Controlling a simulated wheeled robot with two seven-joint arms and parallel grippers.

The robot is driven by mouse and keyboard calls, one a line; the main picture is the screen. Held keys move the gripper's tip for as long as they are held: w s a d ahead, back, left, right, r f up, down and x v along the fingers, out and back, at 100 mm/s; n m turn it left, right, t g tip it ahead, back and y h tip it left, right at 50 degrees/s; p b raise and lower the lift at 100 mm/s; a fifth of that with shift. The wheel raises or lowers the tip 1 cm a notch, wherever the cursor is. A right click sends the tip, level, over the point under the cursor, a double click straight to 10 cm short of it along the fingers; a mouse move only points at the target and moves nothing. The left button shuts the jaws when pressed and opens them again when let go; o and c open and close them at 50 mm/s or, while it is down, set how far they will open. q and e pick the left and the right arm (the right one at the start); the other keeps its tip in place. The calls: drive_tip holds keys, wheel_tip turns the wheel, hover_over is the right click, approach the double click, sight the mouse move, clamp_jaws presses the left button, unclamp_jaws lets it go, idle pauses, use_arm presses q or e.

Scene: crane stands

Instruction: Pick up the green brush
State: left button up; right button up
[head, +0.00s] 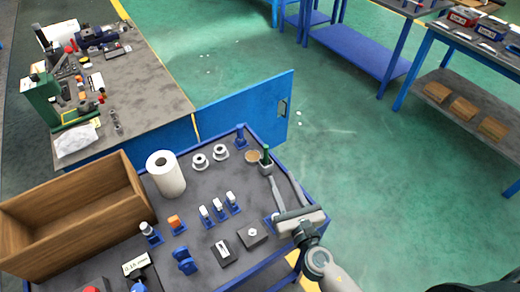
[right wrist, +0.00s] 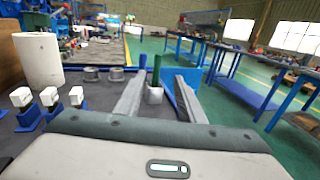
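The green brush (head: 266,153) stands upright in a small grey cup (head: 265,168) at the far right corner of the grey-topped blue cart. Only its green upper part shows; the rest is hidden in the cup. In the right wrist view the brush (right wrist: 157,69) and the cup (right wrist: 154,96) appear between my two fingers. My right gripper (head: 282,181) is open and empty, with its fingers pointing toward the cup from the near side. Whether the fingertips reach past the cup I cannot tell. My left gripper is not in view.
Left of the cup are two grey-white rings (head: 199,162), a paper towel roll (head: 165,174) and a wooden crate (head: 75,213). Several small blue-based parts (head: 217,208) stand mid-cart. A blue bracket (head: 241,138) stands behind the cup. Green floor (head: 360,150) is clear to the right.

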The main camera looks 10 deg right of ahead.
sight(266, 148)
drive_tip(key=shift+a+r, duration=0.1)
idle(0.3)
drive_tip(key=shift+w+a+p, duration=0.25)
drive_tip(key=shift+w+p, duration=0.15)
drive_tip(key=shift+w, duration=1.6)
drive_tip(key=shift+w+a+p, duration=0.3)
drive_tip(key=shift+w+p, duration=0.1)
drive_tip(key=shift+w, duration=1.65)
drive_tip(key=shift+w+a+p, duration=0.25)
drive_tip(key=shift+w+p, duration=0.15)
drive_tip(key=shift+w, duration=1.6)
